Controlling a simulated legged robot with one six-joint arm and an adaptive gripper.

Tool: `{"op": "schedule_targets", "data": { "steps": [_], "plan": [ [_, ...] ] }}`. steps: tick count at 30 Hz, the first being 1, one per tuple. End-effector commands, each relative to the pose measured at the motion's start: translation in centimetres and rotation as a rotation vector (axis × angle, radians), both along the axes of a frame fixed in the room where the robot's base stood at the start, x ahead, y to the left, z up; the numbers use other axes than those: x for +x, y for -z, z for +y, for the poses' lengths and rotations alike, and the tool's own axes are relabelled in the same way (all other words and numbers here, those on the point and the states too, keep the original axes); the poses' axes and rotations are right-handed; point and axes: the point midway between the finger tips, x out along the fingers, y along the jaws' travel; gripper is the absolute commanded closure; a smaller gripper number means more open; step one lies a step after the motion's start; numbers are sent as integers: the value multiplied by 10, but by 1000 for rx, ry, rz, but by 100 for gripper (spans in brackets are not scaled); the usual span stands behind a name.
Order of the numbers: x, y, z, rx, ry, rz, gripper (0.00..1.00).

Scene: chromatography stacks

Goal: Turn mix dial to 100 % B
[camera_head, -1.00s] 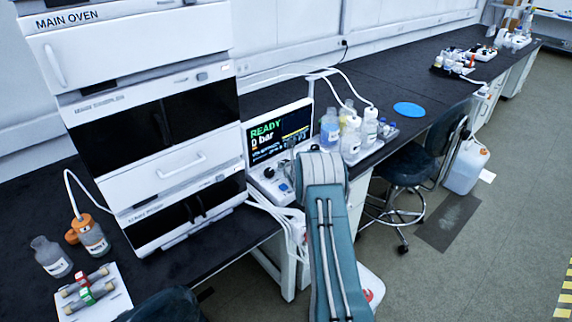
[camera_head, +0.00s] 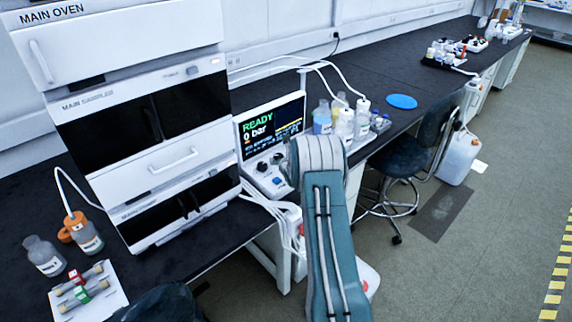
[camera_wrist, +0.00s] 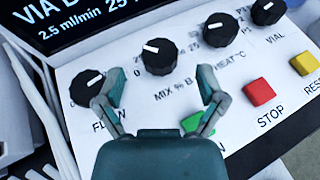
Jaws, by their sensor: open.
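The mix dial (camera_wrist: 159,57) is a round black knob with a white pointer mark, on the white control panel above the label "MIX % B". My gripper (camera_wrist: 160,84) is open, with one teal finger on each side just below the dial; the dial stands between and beyond the fingertips. I cannot tell whether either finger touches it. The same panel (camera_head: 270,178) shows in the head view under a screen (camera_head: 270,130) reading "READY" and "0 bar". My arm hides the gripper there.
A flow dial (camera_wrist: 88,88) is close left of my left finger, and a heat dial (camera_wrist: 220,30) is up and right. A green button (camera_wrist: 192,121) is partly covered by my gripper. Red stop (camera_wrist: 258,92) and yellow reset (camera_wrist: 304,64) buttons sit right. Bottles (camera_head: 344,122) stand beside the screen.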

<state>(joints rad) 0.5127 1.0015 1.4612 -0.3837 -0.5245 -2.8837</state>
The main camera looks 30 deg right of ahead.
Motion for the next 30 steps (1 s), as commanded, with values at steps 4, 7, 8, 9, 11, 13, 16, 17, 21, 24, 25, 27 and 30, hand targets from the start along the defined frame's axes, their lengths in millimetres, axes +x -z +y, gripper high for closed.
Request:
{"op": "schedule_targets", "data": {
  "steps": [4,7,8,9,11,13,16,17,21,24,25,27,30],
  "plan": [
    [-21,-10,7,-1,0,0,11],
    [-36,-16,11,1,0,1,11],
    [-40,-18,12,1,1,0,11],
    [-46,-20,14,1,1,0,11],
    [-54,-24,16,0,1,0,11],
    [-61,-27,19,0,1,0,11],
    [-69,-29,22,0,0,1,11],
    [-71,-30,22,0,0,1,11],
    [-74,-31,23,0,0,0,11],
    [-74,-31,24,0,0,0,11],
    [-74,-31,23,-1,0,0,11],
    [-74,-31,24,-1,0,1,11],
    [-73,-32,22,-3,-8,-2,11]
  ]
}}
